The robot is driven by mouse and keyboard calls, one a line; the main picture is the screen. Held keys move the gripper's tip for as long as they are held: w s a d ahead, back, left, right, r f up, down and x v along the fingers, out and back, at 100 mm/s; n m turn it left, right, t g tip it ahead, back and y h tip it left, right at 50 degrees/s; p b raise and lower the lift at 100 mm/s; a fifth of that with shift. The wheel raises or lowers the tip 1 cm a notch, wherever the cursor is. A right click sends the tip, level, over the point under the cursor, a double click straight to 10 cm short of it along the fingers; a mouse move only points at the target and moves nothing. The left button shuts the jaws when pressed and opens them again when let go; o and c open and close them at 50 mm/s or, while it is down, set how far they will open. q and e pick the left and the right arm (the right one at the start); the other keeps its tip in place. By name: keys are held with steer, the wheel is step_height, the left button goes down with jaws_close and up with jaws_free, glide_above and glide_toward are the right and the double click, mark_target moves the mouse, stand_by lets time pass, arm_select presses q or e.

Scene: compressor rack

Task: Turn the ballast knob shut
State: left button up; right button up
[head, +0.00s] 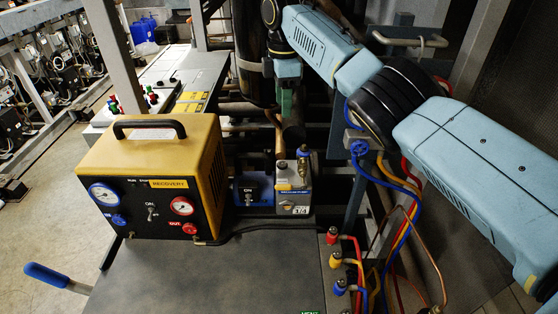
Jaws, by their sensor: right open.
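The grey and blue vacuum pump (294,196) stands on the grey bench top, right of the yellow recovery unit. On its top are a small brass fitting and a small upright blue-topped part (303,153). I cannot tell for sure which of these is the ballast knob, nor how far it is turned. My right arm reaches in from the right, over the hoses, and bends down behind the pump. My right gripper (287,98) is above and beyond the pump, apart from it, open, its fingertips small and hard to make out. My left gripper is out of view.
The yellow recovery unit (150,178) with gauges stands left of the pump. A black hose runs along the bench top (230,275). Red, yellow and blue hoses (345,262) rise at the right. Pipes and an upright post crowd the back. The front bench top is clear.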

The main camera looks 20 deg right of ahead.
steer(key=b, duration=0.4)
glide_above(282, 164)
step_height(282, 164, down, 5)
step_height(282, 164, down, 14)
steer(key=shift+r+b, duration=0.1)
steer(key=shift+b, duration=0.95)
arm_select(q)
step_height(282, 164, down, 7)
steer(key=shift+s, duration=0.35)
arm_select(e)
steer(key=shift+c, duration=0.2)
